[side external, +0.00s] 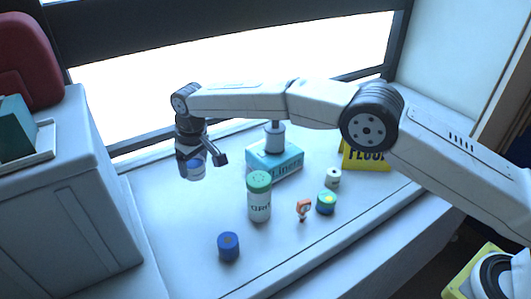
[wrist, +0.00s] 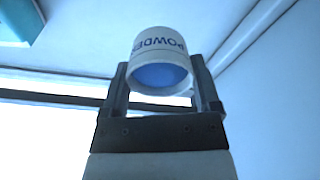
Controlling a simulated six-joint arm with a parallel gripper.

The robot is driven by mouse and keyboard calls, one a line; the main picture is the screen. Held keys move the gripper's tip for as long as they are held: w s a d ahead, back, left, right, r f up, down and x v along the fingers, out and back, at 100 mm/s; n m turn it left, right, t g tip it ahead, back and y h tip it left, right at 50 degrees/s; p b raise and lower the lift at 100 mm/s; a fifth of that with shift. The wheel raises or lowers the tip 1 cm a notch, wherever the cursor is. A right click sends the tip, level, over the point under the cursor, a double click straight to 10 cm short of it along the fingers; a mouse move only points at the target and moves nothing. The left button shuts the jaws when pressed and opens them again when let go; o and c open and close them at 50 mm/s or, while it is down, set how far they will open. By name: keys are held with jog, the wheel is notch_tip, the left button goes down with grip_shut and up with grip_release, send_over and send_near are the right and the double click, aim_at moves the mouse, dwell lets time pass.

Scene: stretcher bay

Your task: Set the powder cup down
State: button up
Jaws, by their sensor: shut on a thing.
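The powder cup (wrist: 158,48) is white with blue "POWDER" lettering and a blue round end that faces the wrist camera. My gripper (wrist: 160,72) is shut on it, with one finger on each side. In the side view, my gripper (side external: 193,164) hangs over the far left part of the white work surface (side external: 185,220).
A teal box (side external: 286,163) marked "Liners" stands right of my gripper. A green-lidded canister (side external: 259,205), a blue tub (side external: 228,248), a green-blue tub (side external: 326,204), a small orange-and-white item (side external: 303,208) and a white container (side external: 333,179) stand nearer. The left front surface looks clear.

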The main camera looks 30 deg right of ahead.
jog(key=shift+f, duration=6)
jog(key=shift+f, duration=0.15)
jog(key=o, duration=1.1)
jog(key=shift+c, duration=0.2)
jog(key=shift+s+d+r, duration=0.1)
jog(key=shift+s+r, duration=0.15)
jog(key=shift+r, duration=1.75)
jog(key=shift+s+d+r, duration=0.15)
jog(key=shift+s+r, duration=0.15)
jog(key=shift+r, duration=1.75)
jog(key=shift+s+d+r, duration=0.1)
jog(key=shift+s+r, duration=0.15)
jog(key=shift+r, duration=1.75)
